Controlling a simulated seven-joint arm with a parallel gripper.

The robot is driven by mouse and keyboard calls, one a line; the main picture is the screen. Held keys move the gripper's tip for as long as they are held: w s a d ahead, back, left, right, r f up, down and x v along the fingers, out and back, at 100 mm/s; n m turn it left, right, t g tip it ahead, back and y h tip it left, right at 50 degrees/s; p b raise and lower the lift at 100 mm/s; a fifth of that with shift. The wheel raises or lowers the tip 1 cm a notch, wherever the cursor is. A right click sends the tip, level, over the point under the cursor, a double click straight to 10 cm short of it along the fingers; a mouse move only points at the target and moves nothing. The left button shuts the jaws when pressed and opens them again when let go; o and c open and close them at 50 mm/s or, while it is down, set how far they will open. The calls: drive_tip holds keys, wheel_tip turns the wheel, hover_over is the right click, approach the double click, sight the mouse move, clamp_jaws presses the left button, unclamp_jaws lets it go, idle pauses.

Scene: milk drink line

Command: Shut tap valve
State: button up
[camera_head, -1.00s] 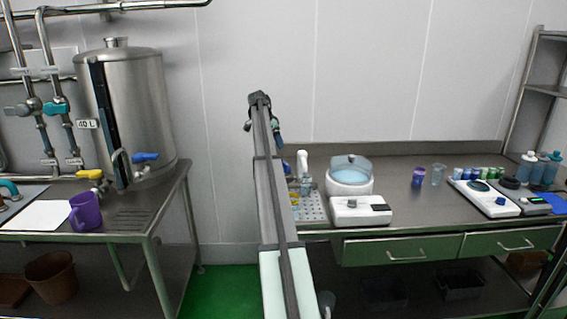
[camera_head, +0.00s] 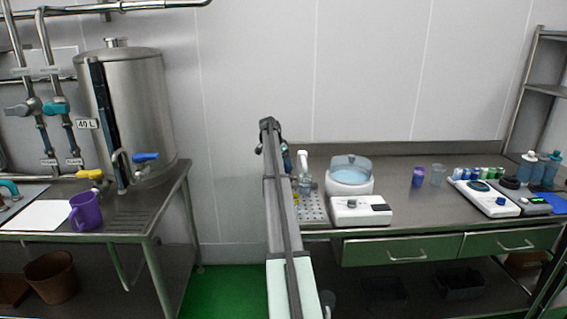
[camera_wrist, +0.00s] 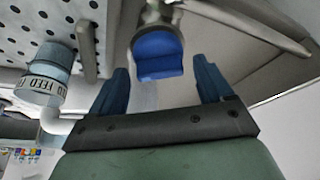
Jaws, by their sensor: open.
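A blue tap handle (camera_wrist: 157,55) on a metal fitting shows in the wrist view. My gripper (camera_wrist: 160,72) is open, with one blue finger to each side of the handle. The handle lies at or just beyond the fingertips; I cannot tell whether either finger touches it. In the head view, my gripper end (camera_head: 271,138) is over the left end of the right bench, and my arm hides most of the area around that tap. Another blue tap handle (camera_head: 145,157) is on the steel tank at left, away from my gripper.
A perforated drain plate (camera_head: 313,207) is beside my arm and also shows in the wrist view (camera_wrist: 30,25). A white-capped bottle (camera_head: 304,180), a round basin (camera_head: 350,178) and a white scale (camera_head: 361,210) stand close by. A labelled tube (camera_wrist: 45,85) is left of my fingers.

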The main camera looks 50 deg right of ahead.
drive_tip(key=shift+c, duration=0.5)
drive_tip(key=c, duration=0.9)
drive_tip(key=shift+c, duration=0.2)
drive_tip(key=shift+m, duration=0.3)
drive_tip(key=shift+w+m+g, duration=0.2)
drive_tip(key=shift+m+g, duration=0.3)
drive_tip(key=shift+m, duration=0.7)
drive_tip(key=shift+m+g+y, duration=0.4)
drive_tip(key=shift+m+y, duration=0.2)
drive_tip(key=shift+m, duration=0.8)
